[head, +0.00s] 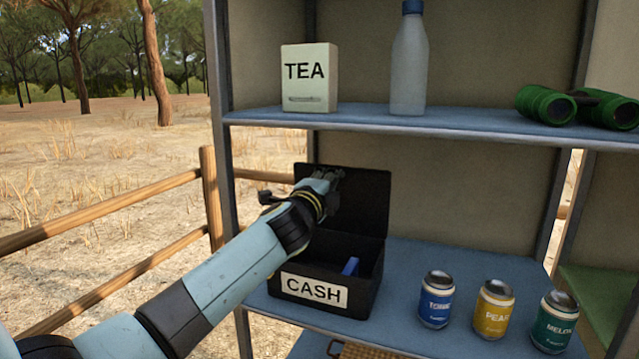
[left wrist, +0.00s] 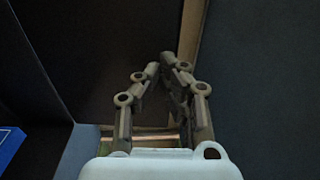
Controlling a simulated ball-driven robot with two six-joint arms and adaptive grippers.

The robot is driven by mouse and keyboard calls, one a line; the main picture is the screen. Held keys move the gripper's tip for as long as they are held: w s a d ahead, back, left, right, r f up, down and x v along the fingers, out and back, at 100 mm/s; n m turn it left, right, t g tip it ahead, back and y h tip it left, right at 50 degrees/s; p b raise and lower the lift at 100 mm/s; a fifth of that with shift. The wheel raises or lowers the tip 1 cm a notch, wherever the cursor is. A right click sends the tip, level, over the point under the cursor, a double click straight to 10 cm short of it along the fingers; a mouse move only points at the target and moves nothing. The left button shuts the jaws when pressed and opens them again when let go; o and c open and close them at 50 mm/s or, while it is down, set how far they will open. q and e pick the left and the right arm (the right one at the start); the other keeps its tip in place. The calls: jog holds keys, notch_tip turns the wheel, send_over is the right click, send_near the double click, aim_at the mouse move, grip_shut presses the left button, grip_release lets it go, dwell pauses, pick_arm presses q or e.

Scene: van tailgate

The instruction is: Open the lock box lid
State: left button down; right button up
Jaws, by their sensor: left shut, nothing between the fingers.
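The black lock box (head: 368,293) with a white CASH label stands on the lower blue shelf in the head view. Its lid (head: 366,200) is raised, standing roughly upright at the back, so the inside is open to view. A blue item (head: 350,266) lies inside the box. My left gripper (head: 335,176) is at the upper left part of the lid, in front of its inner face; I cannot tell if it touches. In the left wrist view its fingers (left wrist: 163,62) are shut and empty before a dark surface. My right gripper is not in view.
Three cans, blue (head: 435,300), yellow (head: 494,308) and green (head: 554,322), stand right of the box. The upper shelf (head: 450,127) above holds a TEA box (head: 309,78), a bottle (head: 408,65) and green binoculars (head: 580,106). A metal post (head: 222,140) stands left of the box.

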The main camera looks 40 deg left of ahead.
pick_arm(q)
jog(key=shift+x, duration=1.85)
jog(key=shift+r, duration=0.1)
